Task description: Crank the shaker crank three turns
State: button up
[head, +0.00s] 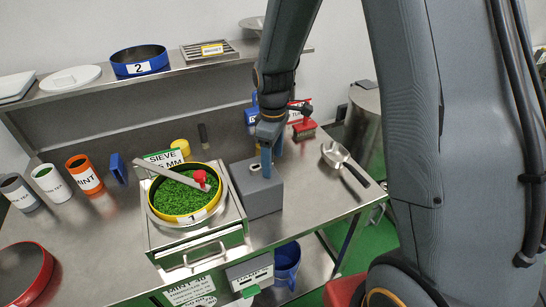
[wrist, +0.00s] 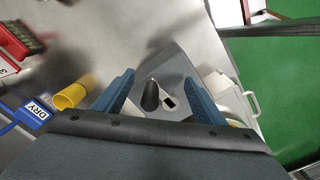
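The grey box (head: 262,192) of the shaker stands just right of the round sieve (head: 187,192), which holds green leaf. In the wrist view, a dark upright knob (wrist: 151,97), which looks like the crank's handle, stands on the grey box top (wrist: 172,66) beside a small dark slot. My gripper (head: 266,166) points down over the box. Its two blue fingers are spread apart on either side of the knob in the wrist view (wrist: 160,85), with gaps visible. How far the fingertips reach down beside the knob is hard to tell. The crank arm is not clearly visible.
A metal scoop (head: 336,156) lies to the right of the box, and a red brush (head: 304,127) is behind it. A yellow cylinder (head: 181,147) stands behind the sieve. Several cups and a red-rimmed pan (head: 48,271) are on the left. A shelf (head: 95,88) runs along the back.

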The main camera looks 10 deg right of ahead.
jog(key=o, duration=0.5)
jog(key=shift+d, duration=0.1)
jog(key=shift+c, duration=0.2)
jog(key=shift+w, duration=0.15)
jog(key=shift+w+a, duration=0.4)
jog(key=shift+w, duration=0.3)
jog(key=shift+c, duration=0.2)
jog(key=c, duration=1.7)
